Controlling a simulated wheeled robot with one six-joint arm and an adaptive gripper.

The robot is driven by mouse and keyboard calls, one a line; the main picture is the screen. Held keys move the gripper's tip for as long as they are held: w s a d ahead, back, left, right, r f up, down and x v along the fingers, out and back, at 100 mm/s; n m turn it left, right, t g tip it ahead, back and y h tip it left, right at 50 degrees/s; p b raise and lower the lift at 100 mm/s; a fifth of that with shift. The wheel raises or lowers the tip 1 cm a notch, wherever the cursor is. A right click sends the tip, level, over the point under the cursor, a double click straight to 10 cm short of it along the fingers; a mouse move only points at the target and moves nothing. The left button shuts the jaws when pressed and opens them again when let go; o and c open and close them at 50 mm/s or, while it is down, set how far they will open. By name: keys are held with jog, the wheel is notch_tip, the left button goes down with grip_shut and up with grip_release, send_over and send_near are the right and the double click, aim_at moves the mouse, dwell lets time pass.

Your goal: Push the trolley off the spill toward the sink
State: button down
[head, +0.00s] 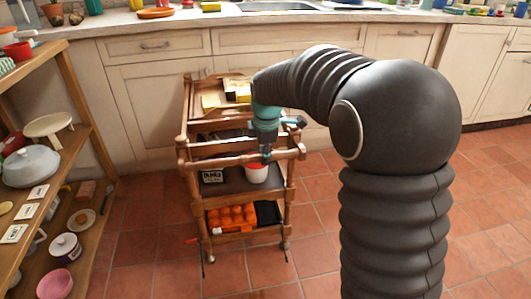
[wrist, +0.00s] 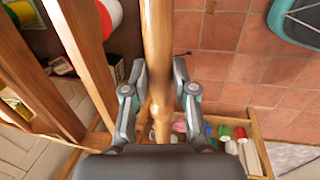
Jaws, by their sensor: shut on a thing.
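The wooden trolley (head: 186,118) stands upright on the tiled floor in front of the cabinets. My gripper (head: 265,155) is at the trolley's near handle bar (head: 218,162). In the wrist view my gripper (wrist: 159,75) has one finger on each side of the bar (wrist: 156,30), shut on it. The sink (head: 276,6) is set in the counter behind the trolley, at the top of the head view. My arm hides part of the trolley's right side. I cannot make out a spill in either view.
The trolley carries boxes, a white-and-red tub (head: 257,173) and an orange item (head: 231,216). A wooden shelf rack (head: 78,92) with dishes stands close on the left. Cabinets (head: 150,85) close off the back. Bare tiles (head: 315,240) lie right of the trolley.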

jog(key=shift+w+a, duration=0.15)
jog(key=shift+w, duration=0.2)
jog(key=c, duration=0.8)
grip_release()
jog(key=shift+c, duration=0.2)
